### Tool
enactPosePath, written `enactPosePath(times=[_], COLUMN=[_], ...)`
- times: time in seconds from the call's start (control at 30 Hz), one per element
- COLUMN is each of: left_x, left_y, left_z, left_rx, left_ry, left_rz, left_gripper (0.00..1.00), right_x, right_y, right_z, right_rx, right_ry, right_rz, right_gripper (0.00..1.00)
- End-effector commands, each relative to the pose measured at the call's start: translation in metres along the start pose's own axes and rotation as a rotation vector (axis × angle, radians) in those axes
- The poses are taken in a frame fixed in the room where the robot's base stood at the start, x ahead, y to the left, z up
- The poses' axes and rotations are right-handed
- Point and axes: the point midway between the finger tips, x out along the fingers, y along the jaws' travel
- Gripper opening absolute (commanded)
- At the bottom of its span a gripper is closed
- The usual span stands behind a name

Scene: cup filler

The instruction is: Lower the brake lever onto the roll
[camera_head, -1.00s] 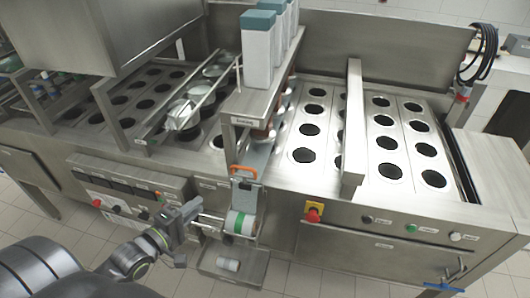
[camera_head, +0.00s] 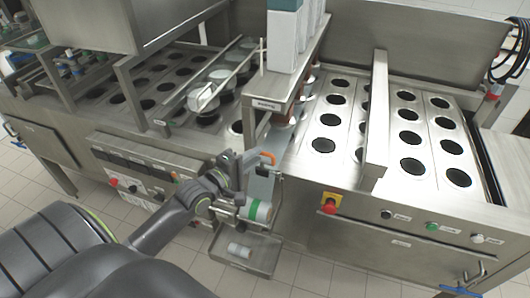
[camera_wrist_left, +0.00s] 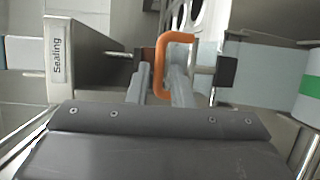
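The brake lever shows as an orange handle (camera_head: 268,157) at the front of the sealing unit, and as an orange loop (camera_wrist_left: 160,72) in the left wrist view. The roll (camera_head: 259,211), white with a green band, sits below it on the front; its edge shows at the right of the wrist view (camera_wrist_left: 309,88). My left gripper (camera_head: 252,161) is at the handle. In the wrist view its two grey fingers (camera_wrist_left: 159,82) stand apart, one side of the loop between them, with a narrow gap at the left finger. Firm contact cannot be made out. My right gripper is not in view.
A red knob (camera_head: 329,206) on a yellow plate is to the right. A control panel (camera_head: 140,170) lies behind my left arm. A "Sealing" bracket (camera_wrist_left: 62,60) stands left of the fingers.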

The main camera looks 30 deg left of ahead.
Motion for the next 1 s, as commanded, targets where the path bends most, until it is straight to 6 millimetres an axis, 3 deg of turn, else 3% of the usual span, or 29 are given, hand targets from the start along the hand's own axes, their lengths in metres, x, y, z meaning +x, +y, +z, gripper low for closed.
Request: enactPosePath(times=[0.2,0.4,0.7,0.87,1.0], left_x=[0.034,0.049,0.051,0.050,0.050], left_y=[0.000,0.000,0.000,0.000,0.000], left_z=[0.000,0.000,0.000,0.000,0.000], left_rx=[-0.003,0.000,0.000,0.000,0.000], left_ry=[0.001,0.001,0.000,0.000,0.000], left_rz=[0.001,0.000,0.000,0.000,-0.001], left_gripper=[0.20,0.20,0.20,0.01,0.00], right_x=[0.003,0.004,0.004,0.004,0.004], right_y=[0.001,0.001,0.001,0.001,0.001], right_z=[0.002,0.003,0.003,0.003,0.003], right_rx=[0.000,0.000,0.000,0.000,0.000], right_ry=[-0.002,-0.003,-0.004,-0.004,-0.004], right_rz=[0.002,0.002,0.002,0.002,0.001], right_gripper=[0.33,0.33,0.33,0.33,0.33])
